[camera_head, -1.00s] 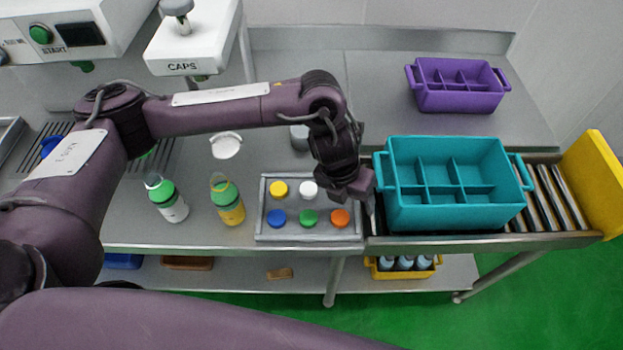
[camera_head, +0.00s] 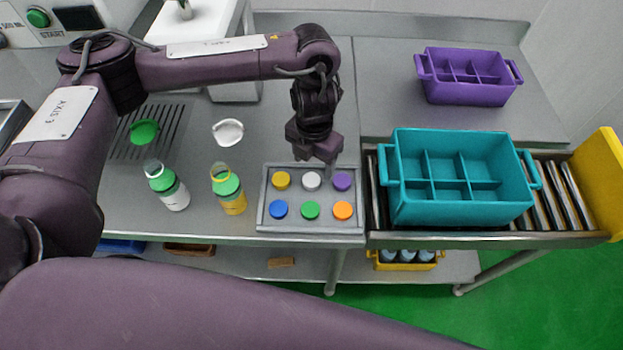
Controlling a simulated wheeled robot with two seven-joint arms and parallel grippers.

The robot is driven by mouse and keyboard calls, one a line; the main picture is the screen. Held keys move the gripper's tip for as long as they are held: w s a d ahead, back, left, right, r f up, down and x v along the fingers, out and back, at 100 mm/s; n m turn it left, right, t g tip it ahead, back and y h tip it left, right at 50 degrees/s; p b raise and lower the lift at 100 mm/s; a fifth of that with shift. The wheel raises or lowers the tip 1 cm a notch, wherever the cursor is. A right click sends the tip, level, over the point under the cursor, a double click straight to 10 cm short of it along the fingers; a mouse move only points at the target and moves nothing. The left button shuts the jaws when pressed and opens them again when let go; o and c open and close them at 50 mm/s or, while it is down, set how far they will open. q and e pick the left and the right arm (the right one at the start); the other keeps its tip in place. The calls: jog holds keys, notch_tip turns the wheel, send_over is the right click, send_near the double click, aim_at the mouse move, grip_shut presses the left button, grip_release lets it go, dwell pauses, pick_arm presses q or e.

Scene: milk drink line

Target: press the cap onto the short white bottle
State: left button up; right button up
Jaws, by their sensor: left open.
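The short bottle with a white lower body (camera_head: 175,198) and a green band stands at the left of the counter; its clear neck shows no cap. A taller-looking bottle with yellow contents (camera_head: 233,204) stands to its right. A grey tray (camera_head: 262,212) holds loose caps: yellow (camera_head: 281,180), white (camera_head: 312,180), purple (camera_head: 342,181), blue (camera_head: 278,209), green (camera_head: 310,210) and orange (camera_head: 342,211). My left gripper (camera_head: 320,157) is open and empty, above the tray's back edge near the white and purple caps. My right gripper is not in view.
A teal divided crate (camera_head: 400,213) sits on rollers at right; a purple crate (camera_head: 432,95) stands behind. A white round dish (camera_head: 228,132) and a green disc (camera_head: 145,131) lie behind the bottles. Counter between the bottles and machine is mostly clear.

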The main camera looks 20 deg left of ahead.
aim_at(312, 179)
pick_arm(q)
jog(key=shift+f, duration=0.25)
jog(key=f, duration=0.4)
jog(key=shift+s+a+f, duration=0.15)
jog(key=shift+s+f, duration=0.15)
jog(key=shift+f, duration=0.25)
jog(key=c, duration=1)
jog(key=shift+r, duration=0.15)
